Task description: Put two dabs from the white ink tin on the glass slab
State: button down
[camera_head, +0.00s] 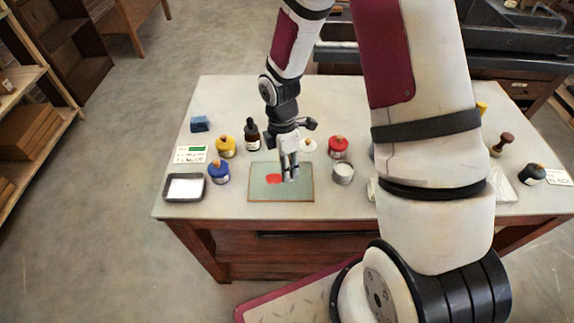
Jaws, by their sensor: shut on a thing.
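The glass slab (303,192) is a green-grey plate with a brown edge at the front middle of the table. A red patch of ink (275,180) lies on its left part. No white dab can be made out on it. A grey tin with a pale top (344,172), apparently the open white ink tin, stands just right of the slab.
A blue tin (218,173), a yellow tin (226,147) and a dark dropper bottle (251,134) stand left of my gripper. A red tin (338,148) stands behind the white one. A dark tray (169,199) lies at left. My arm hides part of the table's right side.

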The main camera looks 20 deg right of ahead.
jog(key=shift+f, duration=0.6)
dwell(1.2)
jog(key=shift+r+p, duration=1.65)
jog(key=shift+r, duration=1.9)
